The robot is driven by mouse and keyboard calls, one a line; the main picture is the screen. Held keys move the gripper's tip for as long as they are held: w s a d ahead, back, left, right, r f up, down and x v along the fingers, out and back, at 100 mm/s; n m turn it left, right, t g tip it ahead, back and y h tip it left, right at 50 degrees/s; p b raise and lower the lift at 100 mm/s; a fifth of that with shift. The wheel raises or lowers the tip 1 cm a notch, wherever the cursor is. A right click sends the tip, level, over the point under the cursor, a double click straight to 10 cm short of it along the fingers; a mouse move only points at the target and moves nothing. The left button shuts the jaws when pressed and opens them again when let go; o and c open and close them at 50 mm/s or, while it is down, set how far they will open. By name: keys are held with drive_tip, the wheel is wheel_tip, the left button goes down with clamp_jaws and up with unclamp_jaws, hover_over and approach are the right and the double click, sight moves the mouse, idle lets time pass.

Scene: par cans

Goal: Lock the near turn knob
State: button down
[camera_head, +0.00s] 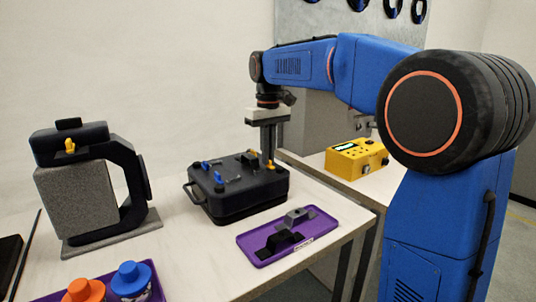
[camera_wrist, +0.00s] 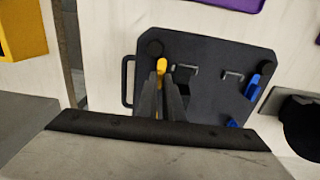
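A black case (camera_head: 238,198) with a carrying handle stands on the white table; it also shows from above in the wrist view (camera_wrist: 208,105). A yellow turn knob (camera_head: 271,165) sits on its top, and it shows in the wrist view (camera_wrist: 161,65). Blue levers (camera_head: 205,166) sit on the other side of the top; one also shows in the wrist view (camera_wrist: 252,86). My gripper (camera_wrist: 162,78) points down at the case, its fingertips close together at the yellow knob. I cannot tell whether they touch it. The fingers hide part of the case top.
A purple tray (camera_head: 250,254) with a grey and a black part lies in front of the case. A black clamp-like fixture (camera_head: 128,185) with a grey block stands at left. A yellow box (camera_head: 352,163) is on another table at right.

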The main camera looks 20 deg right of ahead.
drive_tip(key=shift+m, duration=0.3)
drive_tip(key=m, duration=0.4)
drive_tip(key=shift+m, duration=0.3)
drive_tip(key=m, duration=0.4)
drive_tip(key=shift+m, duration=0.3)
drive_tip(key=m, duration=0.4)
drive_tip(key=shift+m, duration=2)
drive_tip(key=c, duration=2.2)
unclamp_jaws()
